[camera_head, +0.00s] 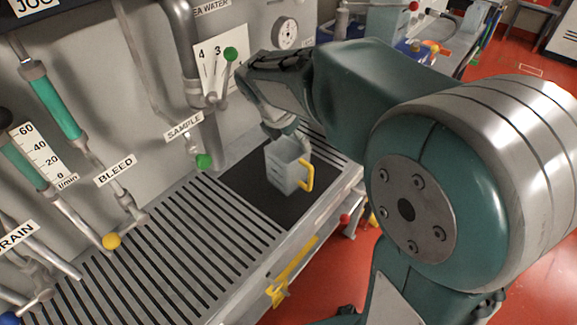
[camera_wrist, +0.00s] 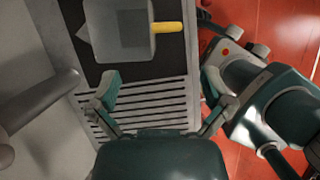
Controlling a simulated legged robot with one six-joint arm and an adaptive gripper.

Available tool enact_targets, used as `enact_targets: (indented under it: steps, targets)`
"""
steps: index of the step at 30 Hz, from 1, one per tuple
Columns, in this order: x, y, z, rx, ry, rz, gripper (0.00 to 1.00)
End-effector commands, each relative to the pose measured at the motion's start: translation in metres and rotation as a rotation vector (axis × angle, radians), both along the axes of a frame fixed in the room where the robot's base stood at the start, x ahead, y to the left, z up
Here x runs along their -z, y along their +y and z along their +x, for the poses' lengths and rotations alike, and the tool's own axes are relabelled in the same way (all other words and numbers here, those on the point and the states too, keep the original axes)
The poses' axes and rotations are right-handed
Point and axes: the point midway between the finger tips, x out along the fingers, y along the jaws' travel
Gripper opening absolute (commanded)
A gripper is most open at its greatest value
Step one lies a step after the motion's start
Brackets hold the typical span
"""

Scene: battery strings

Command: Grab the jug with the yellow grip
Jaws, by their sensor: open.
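A grey jug with a yellow grip (camera_head: 284,168) stands upright on a black mat (camera_head: 236,182) on the slatted drain shelf. Its yellow grip (camera_head: 308,176) faces right. The jug also shows in the wrist view (camera_wrist: 122,30) at the top, seen from above, with the grip pointing right. My gripper (camera_head: 285,132) is just behind and above the jug in the head view, partly hidden by my arm. In the wrist view my gripper (camera_wrist: 165,88) is open, with its fingers spread apart. The jug lies beyond the fingertips, and nothing is between the fingers.
A wall panel with pipes stands behind the shelf. The slatted shelf (camera_head: 150,262) is clear to the left. Red floor (camera_head: 335,270) lies in front.

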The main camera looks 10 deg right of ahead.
Motion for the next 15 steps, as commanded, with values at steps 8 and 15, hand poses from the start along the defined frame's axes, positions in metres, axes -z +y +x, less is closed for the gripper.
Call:
enact_targets:
  steps: [8,15]
  targets:
    - [0.037,-0.013,0.007,-0.007,0.008,-0.003,1.0]
    - [0.057,-0.02,0.01,-0.007,0.005,-0.003,1.0]
